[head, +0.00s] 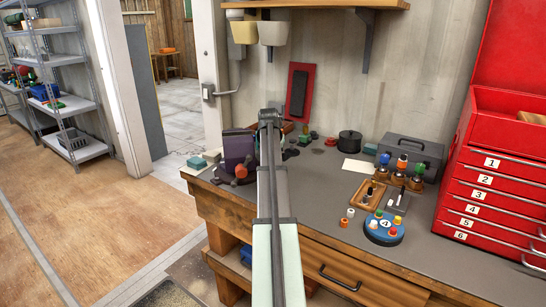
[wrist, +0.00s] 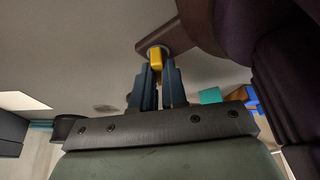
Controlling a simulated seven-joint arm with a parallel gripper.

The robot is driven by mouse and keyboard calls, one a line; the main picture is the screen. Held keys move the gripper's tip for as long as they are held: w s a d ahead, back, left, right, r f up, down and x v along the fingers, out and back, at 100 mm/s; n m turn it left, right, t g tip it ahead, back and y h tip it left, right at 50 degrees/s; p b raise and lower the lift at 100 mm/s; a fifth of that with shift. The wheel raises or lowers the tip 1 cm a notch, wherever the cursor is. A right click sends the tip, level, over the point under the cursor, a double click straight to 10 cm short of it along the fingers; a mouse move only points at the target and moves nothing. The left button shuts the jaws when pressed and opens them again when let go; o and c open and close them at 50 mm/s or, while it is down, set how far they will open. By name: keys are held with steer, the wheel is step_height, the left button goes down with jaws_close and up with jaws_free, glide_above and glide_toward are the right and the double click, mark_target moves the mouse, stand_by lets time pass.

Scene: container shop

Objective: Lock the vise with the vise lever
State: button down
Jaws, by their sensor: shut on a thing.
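The dark purple vise (head: 238,150) stands at the left end of the workbench in the head view, partly behind my arm. In the wrist view its dark purple body (wrist: 285,50) fills the right side, with a brownish round-ended part reaching left. The vise lever (wrist: 156,58) seems to be the small yellow piece against that rounded end; most of it is hidden. My gripper (wrist: 157,78), with blue fingers, points at the rounded end and is shut on the yellow piece. In the head view my arm hides the gripper.
The workbench (head: 322,185) holds a black pot (head: 350,141), a grey toolbox (head: 412,154), several small bottles and a round blue holder (head: 384,230). A red drawer cabinet (head: 490,190) stands at the right. Teal blocks (head: 204,160) lie left of the vise. The bench's middle is mostly clear.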

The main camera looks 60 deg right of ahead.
stand_by(0.5)
steer(key=c, duration=1.2)
jaws_free()
steer(key=shift+o, duration=0.2)
steer(key=shift+r, duration=0.15)
steer(key=v, duration=1.3)
steer(key=shift+a+r, duration=0.25)
steer(key=shift+s, duration=0.1)
